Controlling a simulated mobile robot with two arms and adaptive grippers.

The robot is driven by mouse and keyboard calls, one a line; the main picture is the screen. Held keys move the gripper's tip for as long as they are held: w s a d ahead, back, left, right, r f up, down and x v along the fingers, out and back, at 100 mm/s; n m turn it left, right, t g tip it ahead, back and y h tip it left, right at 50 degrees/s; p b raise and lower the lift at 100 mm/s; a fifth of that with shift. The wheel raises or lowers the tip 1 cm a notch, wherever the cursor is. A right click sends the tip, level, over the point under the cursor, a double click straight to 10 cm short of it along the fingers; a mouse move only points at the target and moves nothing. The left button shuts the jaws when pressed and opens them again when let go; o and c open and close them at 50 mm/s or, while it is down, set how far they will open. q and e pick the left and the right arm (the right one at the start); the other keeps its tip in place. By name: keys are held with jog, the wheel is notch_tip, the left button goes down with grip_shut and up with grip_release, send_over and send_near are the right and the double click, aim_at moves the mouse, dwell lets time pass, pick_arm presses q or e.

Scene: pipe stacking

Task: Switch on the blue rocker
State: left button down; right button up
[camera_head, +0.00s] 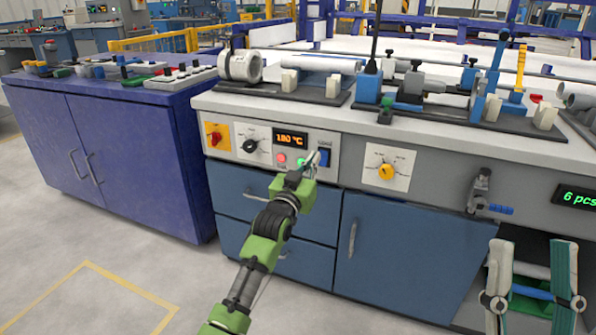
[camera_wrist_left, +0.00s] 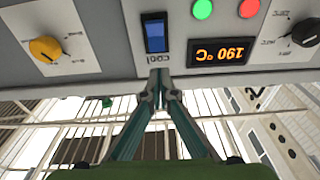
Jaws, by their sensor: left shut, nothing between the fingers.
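The blue rocker (camera_head: 325,157) sits in a dark frame on the grey front panel (camera_head: 222,167) of the workbench, right of the orange temperature display. It also shows in the wrist view (camera_wrist_left: 155,36), at the top centre. My left gripper (camera_head: 313,160) is at the panel, just left of the rocker in the head view. Its fingertips meet just below the rocker in the wrist view (camera_wrist_left: 159,74). It is shut and empty. I cannot tell whether the tips touch the panel. The rocker's on or off position is not clear.
A red button (camera_head: 282,158) and a green button (camera_head: 301,162) sit close by, under the display (camera_head: 291,139). A red switch (camera_head: 214,136), a black knob (camera_head: 250,146) and a yellow knob (camera_head: 386,171) flank them. Pipes and fixtures cover the benchtop above.

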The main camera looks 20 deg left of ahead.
pick_arm(q)
jog(key=s+r+p, duration=0.1)
jog(key=s+p, duration=0.2)
jog(key=s, duration=0.6)
jog(key=shift+a+p, duration=0.2)
jog(key=shift+p, duration=0.15)
pick_arm(e)
jog(key=w+f+g+h, duration=0.2)
jog(key=w+f+g, duration=0.2)
jog(key=f, duration=0.6)
jog(key=w+f+g+h, duration=0.2)
jog(key=w+f+g, duration=0.3)
jog(key=f, duration=0.5)
jog(key=shift+d+f+g, duration=0.15)
jog(key=shift+d+g, duration=0.05)
jog(key=shift+g, duration=0.9)
pick_arm(q)
jog(key=shift+s, duration=0.1)
